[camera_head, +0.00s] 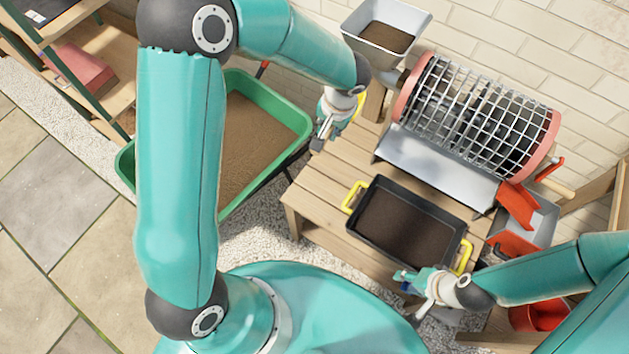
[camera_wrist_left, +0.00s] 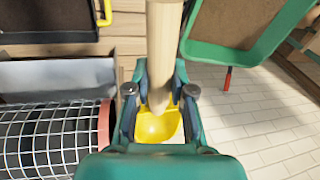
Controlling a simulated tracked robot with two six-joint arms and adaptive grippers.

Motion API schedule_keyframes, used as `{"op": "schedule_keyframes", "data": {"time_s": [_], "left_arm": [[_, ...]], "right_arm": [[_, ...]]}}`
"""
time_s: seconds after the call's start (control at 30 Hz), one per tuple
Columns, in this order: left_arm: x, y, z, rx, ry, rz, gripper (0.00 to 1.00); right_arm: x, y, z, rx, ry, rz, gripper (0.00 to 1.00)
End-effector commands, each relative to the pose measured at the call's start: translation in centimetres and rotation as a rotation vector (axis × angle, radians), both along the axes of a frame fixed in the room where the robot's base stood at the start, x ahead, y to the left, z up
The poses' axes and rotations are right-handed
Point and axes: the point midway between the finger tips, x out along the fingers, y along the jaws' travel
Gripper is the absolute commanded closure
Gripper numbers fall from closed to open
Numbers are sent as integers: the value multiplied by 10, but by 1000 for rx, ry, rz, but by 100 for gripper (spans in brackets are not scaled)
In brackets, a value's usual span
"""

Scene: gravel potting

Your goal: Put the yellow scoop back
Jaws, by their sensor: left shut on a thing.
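The yellow scoop (camera_wrist_left: 158,126) has a pale wooden handle (camera_wrist_left: 164,40). In the left wrist view its handle runs between the fingers of my left gripper (camera_wrist_left: 160,92), which is shut on it, and its yellow bowl lies beyond. In the head view my left gripper (camera_head: 323,128) is above the left end of the wooden bench, beside the green tub; only a yellow sliver of the scoop (camera_head: 360,103) shows behind it. My right gripper (camera_head: 408,279) is at the near right corner of the black tray, close to its yellow handle; its finger state is unclear.
The black tray (camera_head: 383,188) holds dark soil on the wooden bench (camera_head: 315,192). A mesh drum (camera_head: 475,115) stands behind it, with a grey hopper (camera_head: 417,20) at its upper left. The green tub (camera_head: 300,118) holds brown material. A brick wall closes the back.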

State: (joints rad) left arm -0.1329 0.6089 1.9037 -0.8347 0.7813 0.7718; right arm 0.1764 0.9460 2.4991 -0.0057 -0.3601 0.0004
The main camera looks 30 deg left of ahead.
Motion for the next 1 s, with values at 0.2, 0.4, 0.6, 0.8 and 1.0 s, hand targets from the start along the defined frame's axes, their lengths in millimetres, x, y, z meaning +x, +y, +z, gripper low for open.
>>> {"op": "schedule_keyframes", "data": {"time_s": [0.2,0.4,0.6,0.8,1.0], "left_arm": [[-9,20,-54,4,5,-13,100],[-22,39,-95,6,14,-36,100],[-36,55,-131,2,23,-58,100],[-48,64,-151,-2,31,-76,100],[-52,68,-161,-4,37,-83,100]], "right_arm": [[0,0,-82,0,1,0,60],[0,0,-150,0,1,0,60],[0,0,-210,0,1,0,60],[0,0,-246,0,0,0,60],[0,0,-257,0,0,0,60]]}}
